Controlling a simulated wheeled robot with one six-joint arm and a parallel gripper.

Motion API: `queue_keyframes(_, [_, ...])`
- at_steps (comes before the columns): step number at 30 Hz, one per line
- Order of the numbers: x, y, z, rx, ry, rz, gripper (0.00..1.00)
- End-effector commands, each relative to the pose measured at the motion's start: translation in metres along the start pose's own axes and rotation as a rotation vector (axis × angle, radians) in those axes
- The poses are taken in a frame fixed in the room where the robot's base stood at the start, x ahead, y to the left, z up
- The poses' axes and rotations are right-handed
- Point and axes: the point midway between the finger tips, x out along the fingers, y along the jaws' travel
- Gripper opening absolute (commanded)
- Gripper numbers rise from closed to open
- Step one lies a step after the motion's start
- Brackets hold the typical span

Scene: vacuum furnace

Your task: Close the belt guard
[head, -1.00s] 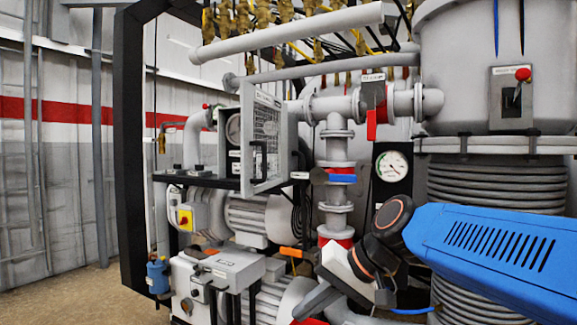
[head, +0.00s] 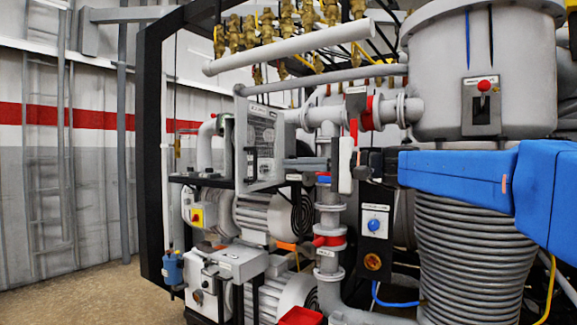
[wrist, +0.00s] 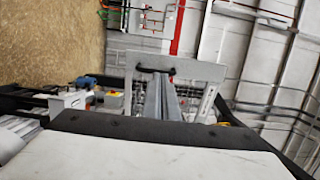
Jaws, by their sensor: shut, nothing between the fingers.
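The belt guard (head: 240,135) is a light grey frame with a wire-mesh panel and a black handle (head: 251,160). It stands upright and swung out above the black shelf in the head view. In the wrist view the guard (wrist: 212,72) lies ahead, its handle (wrist: 155,70) near the frame's edge. My gripper (head: 288,163) reaches from the right towards the guard's right side. In the wrist view my gripper (wrist: 158,80) shows two grey fingers together, empty, overlapping the guard's mesh. I cannot tell whether they touch it. My wrist housing hides part of the wrist view.
A grey pipe (head: 300,48) and brass valves run above the guard. A valve column (head: 329,205) stands below my gripper, with a dark control panel (head: 376,222) to its right. Motors (head: 262,215) sit below the shelf. The floor at left is clear.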

Motion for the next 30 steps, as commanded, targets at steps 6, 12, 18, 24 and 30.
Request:
queue_keyframes(6, [0.034, 0.0, 0.002, -0.001, -0.004, 0.001, 0.0])
queue_keyframes(12, [0.067, 0.0, 0.002, -0.001, -0.004, 0.001, 0.0])
queue_keyframes(18, [0.098, 0.0, 0.002, -0.001, -0.003, 0.001, 0.0])
queue_keyframes(24, [0.117, 0.001, 0.001, -0.001, -0.002, 0.002, 0.0])
queue_keyframes(30, [0.123, 0.0, 0.001, -0.001, 0.0, 0.001, 0.0])
